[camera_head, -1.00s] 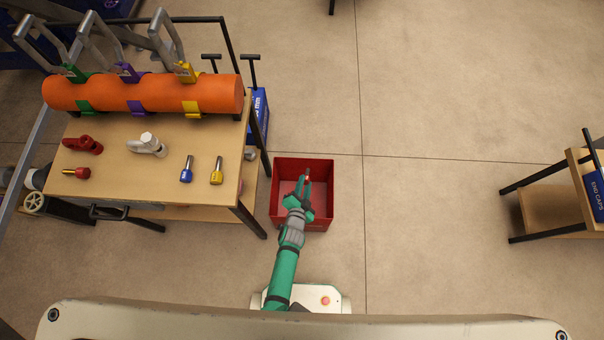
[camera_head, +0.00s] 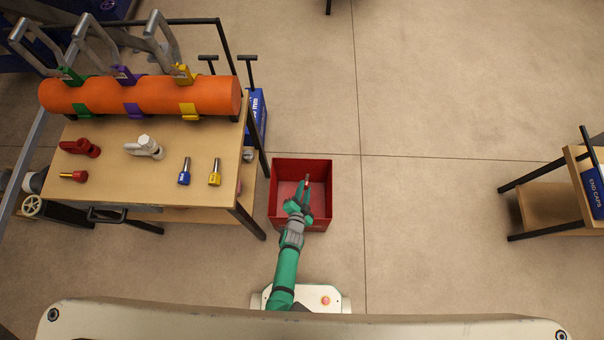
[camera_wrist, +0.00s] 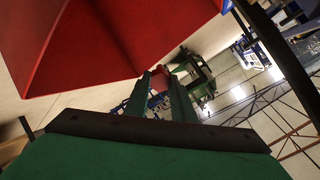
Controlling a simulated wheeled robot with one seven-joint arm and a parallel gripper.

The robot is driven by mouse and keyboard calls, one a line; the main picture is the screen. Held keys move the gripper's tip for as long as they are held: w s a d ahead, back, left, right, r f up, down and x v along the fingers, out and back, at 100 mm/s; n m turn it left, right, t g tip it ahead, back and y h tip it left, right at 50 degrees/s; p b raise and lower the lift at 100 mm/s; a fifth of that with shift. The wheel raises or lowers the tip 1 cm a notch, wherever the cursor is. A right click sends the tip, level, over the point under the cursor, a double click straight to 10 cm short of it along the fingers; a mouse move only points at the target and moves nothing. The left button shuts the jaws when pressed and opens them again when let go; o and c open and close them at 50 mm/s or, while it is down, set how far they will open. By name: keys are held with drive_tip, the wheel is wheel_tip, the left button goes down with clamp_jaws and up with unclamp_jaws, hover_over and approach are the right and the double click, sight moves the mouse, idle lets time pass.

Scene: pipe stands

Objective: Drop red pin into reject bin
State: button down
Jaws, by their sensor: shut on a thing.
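The red reject bin (camera_head: 318,222) stands open on the floor to the right of the table; its red walls (camera_wrist: 80,50) fill the upper left of the wrist view. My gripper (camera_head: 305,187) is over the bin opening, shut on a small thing. In the wrist view a small red piece, which looks like the red pin (camera_wrist: 182,69), shows between the fingertips (camera_wrist: 160,80); most of it is hidden by the fingers. Another red-handled pin (camera_head: 73,176) with a brass-coloured end lies on the table's left side.
The wooden table (camera_head: 125,190) on the left bears an orange pipe (camera_head: 155,95), a blue pin (camera_head: 184,172), a yellow pin (camera_head: 214,173), a red clamp-like part (camera_head: 81,148) and a white one (camera_head: 145,147). A shelf (camera_head: 545,205) stands far right. The floor between is clear.

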drive_tip(key=shift+a, duration=0.15)
drive_tip(key=c, duration=1.4)
unclamp_jaws()
drive_tip(key=shift+c, duration=0.2)
drive_tip(key=shift+s, duration=0.1)
drive_tip(key=v, duration=1)
drive_tip(key=shift+s, duration=0.35)
drive_tip(key=shift+r, duration=0.15)
